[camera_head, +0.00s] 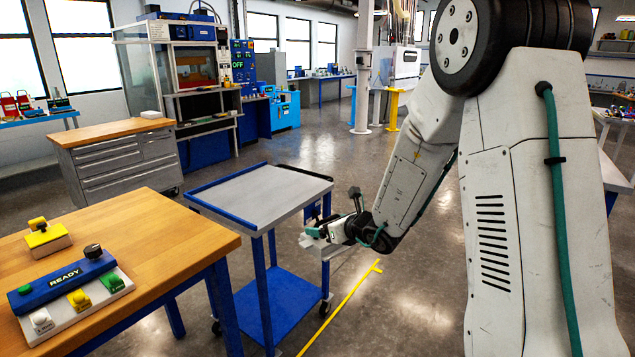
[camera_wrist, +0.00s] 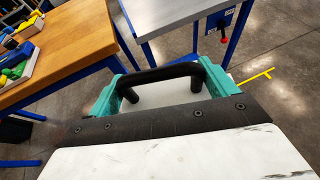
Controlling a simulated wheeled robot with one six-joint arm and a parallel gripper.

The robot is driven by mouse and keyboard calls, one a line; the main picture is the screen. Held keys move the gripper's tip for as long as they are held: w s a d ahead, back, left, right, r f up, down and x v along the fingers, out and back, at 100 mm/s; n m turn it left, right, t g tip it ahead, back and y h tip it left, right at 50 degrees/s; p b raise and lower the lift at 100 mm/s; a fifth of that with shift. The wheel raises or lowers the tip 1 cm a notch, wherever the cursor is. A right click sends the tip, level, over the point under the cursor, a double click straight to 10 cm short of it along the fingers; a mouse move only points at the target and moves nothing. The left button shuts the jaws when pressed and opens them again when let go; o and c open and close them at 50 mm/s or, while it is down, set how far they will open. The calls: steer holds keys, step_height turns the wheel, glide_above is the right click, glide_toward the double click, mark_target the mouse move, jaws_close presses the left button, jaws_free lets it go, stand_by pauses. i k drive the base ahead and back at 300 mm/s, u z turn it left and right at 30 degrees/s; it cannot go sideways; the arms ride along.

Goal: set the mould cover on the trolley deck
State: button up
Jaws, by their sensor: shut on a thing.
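The trolley deck (camera_head: 262,192) is a flat grey top with dark blue side rails, and it looks empty. Its grey top also shows in the wrist view (camera_wrist: 178,12), ahead of my gripper. My gripper (camera_head: 322,230) is at the deck's right side, apparently just off its edge. In the wrist view the teal fingers of my gripper (camera_wrist: 160,88) are shut on the black handle (camera_wrist: 165,72) of the mould cover (camera_wrist: 168,94). The cover is a pale plate, mostly hidden by the fingers and handle. In the head view it shows only as a small pale shape (camera_head: 320,246).
A wooden bench (camera_head: 150,225) stands left of the trolley, with a control box marked READY (camera_head: 68,280) and a yellow-topped block (camera_head: 46,238). A grey drawer cabinet (camera_head: 115,165) stands behind. A yellow line (camera_head: 340,305) marks open floor right of the trolley.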

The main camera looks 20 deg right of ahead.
mark_target(271, 193)
steer(key=z, duration=0.3)
steer(key=i, duration=1.25)
steer(key=u, duration=0.5)
